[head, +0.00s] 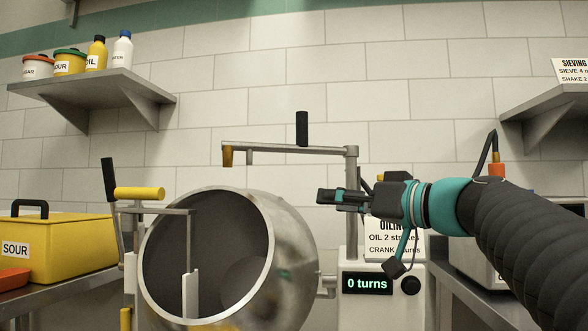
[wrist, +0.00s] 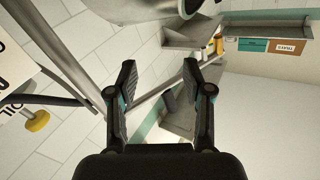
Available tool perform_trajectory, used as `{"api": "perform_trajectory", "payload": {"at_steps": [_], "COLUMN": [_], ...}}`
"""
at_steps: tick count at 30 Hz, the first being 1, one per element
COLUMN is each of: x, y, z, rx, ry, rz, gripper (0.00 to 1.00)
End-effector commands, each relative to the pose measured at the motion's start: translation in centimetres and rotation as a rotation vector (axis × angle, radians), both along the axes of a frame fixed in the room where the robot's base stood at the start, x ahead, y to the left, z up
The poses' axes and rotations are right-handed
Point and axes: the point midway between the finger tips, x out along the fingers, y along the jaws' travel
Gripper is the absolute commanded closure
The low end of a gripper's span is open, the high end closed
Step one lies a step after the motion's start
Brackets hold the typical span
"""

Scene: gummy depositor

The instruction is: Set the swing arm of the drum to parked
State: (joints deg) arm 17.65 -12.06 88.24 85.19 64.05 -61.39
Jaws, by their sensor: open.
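The steel drum (head: 285,255) stands in the middle of the head view, its round mouth facing front left. A metal swing arm (head: 280,149) reaches left from a post (head: 352,205), above the drum, with a brass nozzle (head: 227,156) at its free end. An upright black handle (head: 302,128) stands on this arm. My gripper (head: 322,197) is open and empty, just left of the post, below the arm and apart from the handle. In the wrist view its two fingers (wrist: 158,82) are spread with nothing between them.
A scraper bar (head: 160,211) with a yellow grip reaches into the drum from the left. A display (head: 367,283) reads "0 turns" under an oiling sign (head: 395,240). Shelves hang at upper left (head: 90,88) and right (head: 550,105). A yellow SOUR box (head: 75,250) stands left.

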Motion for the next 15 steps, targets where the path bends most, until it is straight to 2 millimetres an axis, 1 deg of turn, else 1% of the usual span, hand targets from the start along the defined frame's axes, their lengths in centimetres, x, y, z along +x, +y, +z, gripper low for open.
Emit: {"api": "perform_trajectory", "payload": {"at_steps": [1, 3, 6, 9, 11, 15], "x": [0.6, 0.8, 0.8, 0.6, 0.6, 1.0], "y": [-0.9, -1.8, -2.9, -3.6, -3.7, -3.2], "z": [1.7, 4.4, 7.3, 9.0, 9.6, 10.4], "rx": [0.025, 0.053, 0.082, 0.099, 0.104, 0.109], "ry": [-0.084, -0.192, -0.313, -0.386, -0.41, -0.423], "rz": [0.006, 0.018, 0.024, 0.027, 0.028, 0.03], "gripper": [0.49, 0.49, 0.49, 0.49, 0.49, 0.49]}}
